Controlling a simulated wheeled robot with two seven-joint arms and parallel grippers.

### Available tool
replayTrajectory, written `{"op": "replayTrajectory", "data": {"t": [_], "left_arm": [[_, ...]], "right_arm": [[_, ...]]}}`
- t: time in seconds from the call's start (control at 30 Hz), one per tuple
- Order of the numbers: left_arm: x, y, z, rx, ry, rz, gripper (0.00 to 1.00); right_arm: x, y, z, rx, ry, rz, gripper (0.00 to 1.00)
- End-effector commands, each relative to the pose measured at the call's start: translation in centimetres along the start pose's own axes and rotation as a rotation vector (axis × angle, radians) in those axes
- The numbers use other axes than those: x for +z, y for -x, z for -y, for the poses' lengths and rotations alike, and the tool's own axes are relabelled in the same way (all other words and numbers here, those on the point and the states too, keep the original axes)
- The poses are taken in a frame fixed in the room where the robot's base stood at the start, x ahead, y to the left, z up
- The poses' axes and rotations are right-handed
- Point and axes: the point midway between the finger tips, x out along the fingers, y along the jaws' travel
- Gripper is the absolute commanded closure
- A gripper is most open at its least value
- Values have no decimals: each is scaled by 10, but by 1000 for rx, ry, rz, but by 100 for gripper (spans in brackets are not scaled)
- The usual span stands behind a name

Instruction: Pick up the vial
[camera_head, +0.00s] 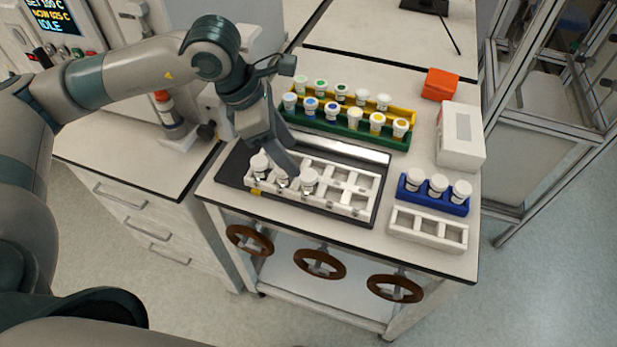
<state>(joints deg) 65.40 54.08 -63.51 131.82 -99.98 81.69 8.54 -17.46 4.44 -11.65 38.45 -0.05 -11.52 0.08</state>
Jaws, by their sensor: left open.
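A white rack (342,186) sits on a dark tray (372,207) on the cart top. Three white-capped vials stand in its left part: a left vial (260,164), a middle vial (282,180) and a right vial (310,181). My left gripper (281,168) is open and points down at the rack, close over the left and middle vials. The picture does not show clearly which vial lies between its fingers, or whether it touches one. The right gripper is out of view.
Green (349,134) and yellow (401,114) racks with several capped vials stand behind. To the right are a blue rack (433,199) with three vials, an empty white rack (428,230), a white box (461,138) and an orange box (440,84).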

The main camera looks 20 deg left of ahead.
Motion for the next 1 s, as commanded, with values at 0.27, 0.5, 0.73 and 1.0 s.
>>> {"op": "replayTrajectory", "data": {"t": [0.27, 0.5, 0.73, 1.0], "left_arm": [[1, -35, 0, -2, 1, -1, 48], [1, -44, 0, 1, -1, 1, 48], [1, -44, 0, 1, -1, 1, 48], [2, -59, 3, -3, 1, -2, 48]], "right_arm": [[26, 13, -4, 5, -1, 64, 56], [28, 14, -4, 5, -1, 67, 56], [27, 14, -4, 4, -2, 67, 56], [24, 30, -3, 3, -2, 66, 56]]}}
